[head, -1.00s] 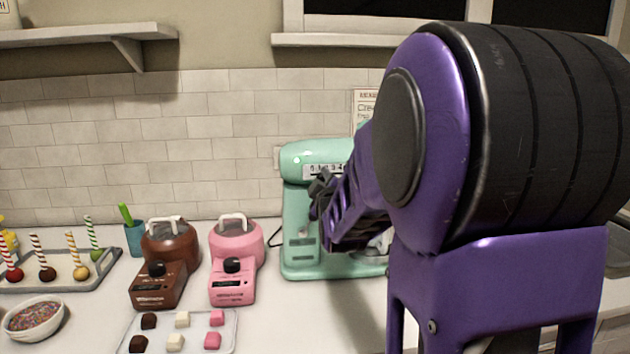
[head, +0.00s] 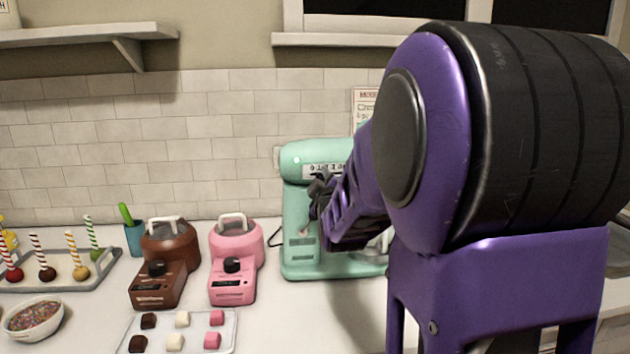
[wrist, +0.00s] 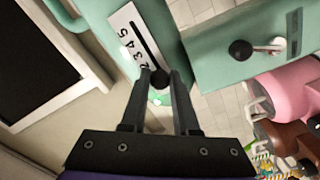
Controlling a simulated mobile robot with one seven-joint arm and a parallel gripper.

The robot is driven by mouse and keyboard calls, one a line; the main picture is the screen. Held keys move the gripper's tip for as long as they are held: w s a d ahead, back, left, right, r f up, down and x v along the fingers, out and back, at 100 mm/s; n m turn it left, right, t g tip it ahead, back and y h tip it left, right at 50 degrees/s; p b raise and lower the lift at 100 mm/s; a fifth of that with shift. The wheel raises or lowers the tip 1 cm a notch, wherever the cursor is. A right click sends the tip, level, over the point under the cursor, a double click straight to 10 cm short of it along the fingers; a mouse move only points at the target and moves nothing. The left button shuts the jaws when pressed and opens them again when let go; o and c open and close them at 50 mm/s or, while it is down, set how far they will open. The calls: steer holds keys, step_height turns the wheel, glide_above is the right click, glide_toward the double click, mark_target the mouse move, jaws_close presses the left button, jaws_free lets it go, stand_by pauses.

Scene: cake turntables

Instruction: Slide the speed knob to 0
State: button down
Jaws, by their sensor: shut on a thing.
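The mint-green stand mixer (head: 302,215) stands on the counter against the tiled wall. Its white speed scale (head: 318,171) is on the side of the head; in the wrist view the scale (wrist: 124,30) shows a dark slot and the numbers 2 to 5. The round black speed knob (wrist: 160,78) sits at the slot's low-number end, between my fingertips. My gripper (wrist: 160,77) is shut on it. The fingers hide the low end of the scale, so its exact setting cannot be read. In the head view my gripper (head: 318,192) covers the knob.
Another black knob (wrist: 240,50) and a silver lever are on the mixer's body. Brown (head: 165,270) and pink (head: 235,265) melting pots stand to the left, with a tray of sweets (head: 130,327) in front. A sprinkle bowl (head: 34,318) and a cake-pop tray (head: 50,283) are further left.

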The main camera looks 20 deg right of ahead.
steer(key=shift+w+a+f+b, duration=0.1)
steer(key=shift+w+a+b, duration=0.1)
steer(key=shift+a+b, duration=0.55)
steer(key=shift+w+a+r, duration=0.1)
steer(key=shift+a+r, duration=0.1)
steer(key=shift+a, duration=0.05)
steer(key=c, duration=0.7)
jaws_free()
steer(key=shift+f, duration=0.1)
